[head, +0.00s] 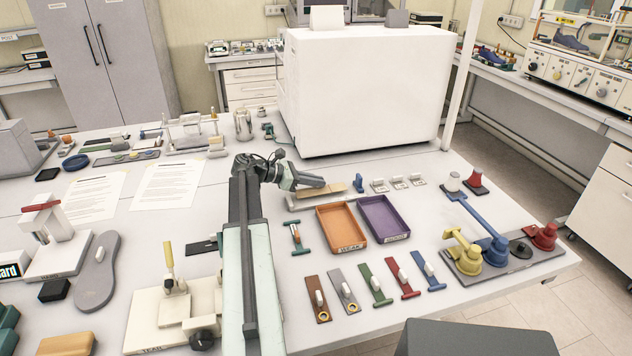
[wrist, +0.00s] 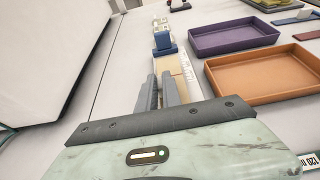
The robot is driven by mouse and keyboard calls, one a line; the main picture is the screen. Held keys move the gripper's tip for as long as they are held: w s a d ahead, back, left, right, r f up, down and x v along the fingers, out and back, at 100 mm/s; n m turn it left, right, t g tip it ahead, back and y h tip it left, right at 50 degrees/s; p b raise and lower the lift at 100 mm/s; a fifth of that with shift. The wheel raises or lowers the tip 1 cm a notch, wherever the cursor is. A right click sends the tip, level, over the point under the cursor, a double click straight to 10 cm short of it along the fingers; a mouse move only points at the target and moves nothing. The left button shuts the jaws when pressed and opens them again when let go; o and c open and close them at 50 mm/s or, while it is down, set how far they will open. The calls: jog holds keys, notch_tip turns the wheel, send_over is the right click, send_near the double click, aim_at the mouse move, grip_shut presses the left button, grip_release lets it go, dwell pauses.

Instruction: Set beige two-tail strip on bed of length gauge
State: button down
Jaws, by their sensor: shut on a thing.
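The beige strip (head: 336,187) lies along the length gauge (head: 294,207), a pale narrow bar with a blue block (head: 358,183) at its far right end. My gripper (head: 322,184) is shut on the strip, low at the gauge. In the wrist view, the strip (wrist: 168,65) runs out ahead of the dark fingers (wrist: 162,90) towards the blue block (wrist: 164,41).
An orange tray (head: 341,247) and a purple tray (head: 408,218) stand close in front of the gauge. A big white cabinet (head: 365,90) stands behind it. Several coloured strips with white grips, such as a red one (head: 404,292), lie nearer the table's front edge.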

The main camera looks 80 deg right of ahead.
aim_at(317, 194)
jog(key=shift+f+b, duration=0.7)
jog(key=shift+f, duration=0.1)
jog(key=c, duration=1.5)
grip_release()
jog(key=shift+o, duration=0.2)
notch_tip(317, 194, up, 5)
jog(key=p, duration=0.5)
jog(key=shift+a, duration=0.15)
jog(key=a, duration=0.2)
jog(key=a+f+b, duration=0.1)
jog(key=shift+s, duration=0.35)
jog(key=a, duration=0.4)
jog(key=s+a, duration=0.1)
jog(key=a, duration=0.3)
jog(key=a+r+p, duration=0.1)
jog(key=a, duration=0.3)
jog(key=shift+s+a, duration=0.3)
jog(key=shift+s, duration=0.05)
